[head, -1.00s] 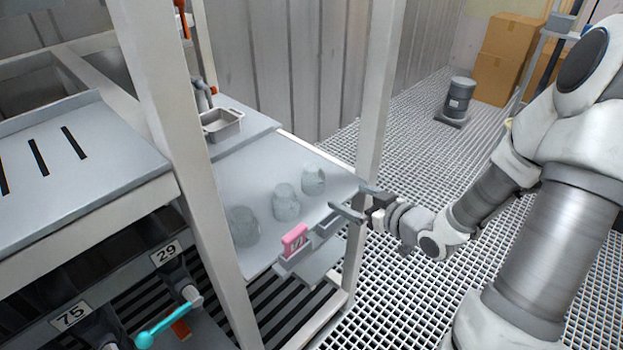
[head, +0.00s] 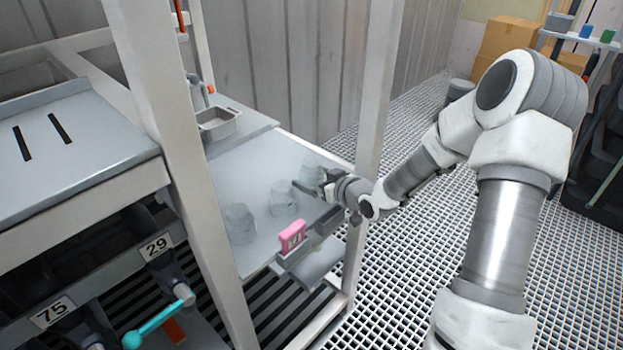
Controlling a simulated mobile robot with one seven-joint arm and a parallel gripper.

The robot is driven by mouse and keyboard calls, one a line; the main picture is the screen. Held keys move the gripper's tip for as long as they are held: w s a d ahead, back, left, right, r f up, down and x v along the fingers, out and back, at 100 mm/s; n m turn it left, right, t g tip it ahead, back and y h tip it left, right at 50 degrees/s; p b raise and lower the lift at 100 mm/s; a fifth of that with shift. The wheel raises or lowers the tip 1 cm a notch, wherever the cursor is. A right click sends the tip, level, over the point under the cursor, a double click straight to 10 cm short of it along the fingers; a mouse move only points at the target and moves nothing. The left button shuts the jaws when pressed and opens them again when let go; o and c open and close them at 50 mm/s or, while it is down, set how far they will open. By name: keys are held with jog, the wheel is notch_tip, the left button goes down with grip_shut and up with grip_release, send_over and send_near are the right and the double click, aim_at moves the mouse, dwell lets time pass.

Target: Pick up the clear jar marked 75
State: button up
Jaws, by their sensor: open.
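Three clear jars stand in a row on the grey shelf (head: 235,185): a left jar (head: 239,223), a middle jar (head: 283,199) and a right jar (head: 311,176). No number can be read on any of them, so I cannot tell which is marked 75. My gripper (head: 308,187) is open, with its fingers at the right jar and partly in front of it. I cannot tell whether the fingers are around the jar or only in front of it.
A pink item (head: 292,235) sits in a grey holder on the shelf's front edge. White posts (head: 378,80) frame the shelf at left and right. A metal tray (head: 218,122) stands behind. Plates marked 75 (head: 52,312) and 29 (head: 156,247) are on the rack at left.

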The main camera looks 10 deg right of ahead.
jog(key=shift+w+a+f, duration=0.25)
jog(key=shift+w+a, duration=0.05)
jog(key=shift+w, duration=0.25)
jog(key=c, duration=1.2)
jog(key=shift+c, duration=0.2)
jog(key=shift+r, duration=0.15)
